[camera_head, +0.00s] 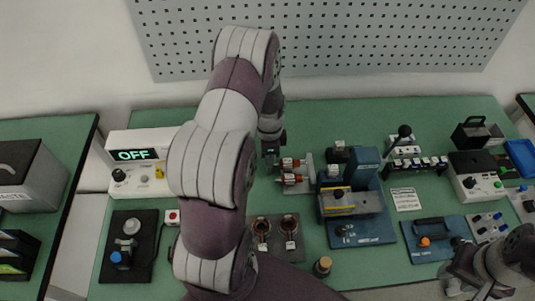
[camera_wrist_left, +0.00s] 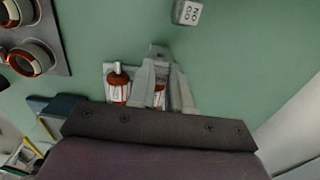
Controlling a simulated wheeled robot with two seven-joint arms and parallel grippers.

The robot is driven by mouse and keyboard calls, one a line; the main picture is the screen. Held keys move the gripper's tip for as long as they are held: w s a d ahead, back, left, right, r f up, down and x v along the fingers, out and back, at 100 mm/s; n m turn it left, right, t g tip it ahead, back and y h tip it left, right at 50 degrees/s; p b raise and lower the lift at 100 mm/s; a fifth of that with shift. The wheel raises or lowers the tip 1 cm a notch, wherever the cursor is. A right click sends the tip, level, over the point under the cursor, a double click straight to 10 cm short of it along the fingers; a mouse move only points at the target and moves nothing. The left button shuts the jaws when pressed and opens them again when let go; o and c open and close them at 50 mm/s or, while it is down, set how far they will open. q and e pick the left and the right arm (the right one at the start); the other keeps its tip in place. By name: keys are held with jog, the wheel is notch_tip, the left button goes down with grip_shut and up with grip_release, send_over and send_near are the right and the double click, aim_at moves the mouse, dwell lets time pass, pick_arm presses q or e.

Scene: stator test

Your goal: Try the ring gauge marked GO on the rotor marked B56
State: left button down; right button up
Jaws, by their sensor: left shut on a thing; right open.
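Two rotors with copper-red and white bodies lie side by side in a stand, the upper one (camera_head: 290,164) and the lower one (camera_head: 291,179). The lower one also shows in the left wrist view (camera_wrist_left: 117,85); the other is partly behind my fingers. Their markings are unreadable. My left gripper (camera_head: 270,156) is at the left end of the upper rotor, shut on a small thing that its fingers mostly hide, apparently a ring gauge. In the left wrist view a pale marked block (camera_wrist_left: 187,12), seemingly lettered NO GO, stands apart. My right gripper (camera_head: 458,286) is open at bottom right.
A plate with two copper-wound stators (camera_head: 261,228) lies below the rotors. A blue fixture (camera_head: 362,166) stands close on their right. A test box reading OFF (camera_head: 133,155) stands at left. My left arm hides part of the bench.

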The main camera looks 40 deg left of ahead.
pick_arm(q)
jog(key=shift+w+d, duration=0.55)
jog(key=shift+d, duration=0.15)
dwell(2.4)
jog(key=shift+s+a+p, duration=0.15)
jog(key=shift+p, duration=0.2)
dwell(0.7)
jog(key=shift+s+a, duration=0.15)
jog(key=shift+a, duration=0.05)
dwell(0.3)
jog(key=shift+s+a, duration=0.25)
jog(key=shift+a, duration=0.05)
jog(key=shift+s+a+p, duration=0.25)
jog(key=shift+a+p, duration=0.05)
jog(key=shift+p, duration=0.05)
jog(key=shift+r, duration=0.15)
